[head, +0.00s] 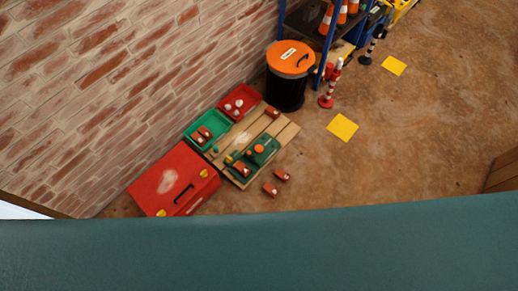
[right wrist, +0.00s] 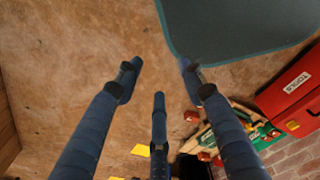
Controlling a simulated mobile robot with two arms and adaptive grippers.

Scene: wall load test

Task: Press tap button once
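I cannot make out a tap button in either view. A teal surface (head: 260,250) fills the bottom of the head view, and its rounded edge (right wrist: 240,30) shows at the top of the right wrist view. My right gripper (right wrist: 160,78) shows in the right wrist view with its three dark blue fingers spread apart and nothing between them. It appears apart from the teal surface. Neither gripper shows in the head view, and my left gripper is in no view.
By the brick wall (head: 90,90) stand a red toolbox (head: 165,183), a green tray (head: 207,128), a red tray (head: 238,101), a wooden pallet (head: 288,132) and a black bin with an orange lid (head: 290,58).

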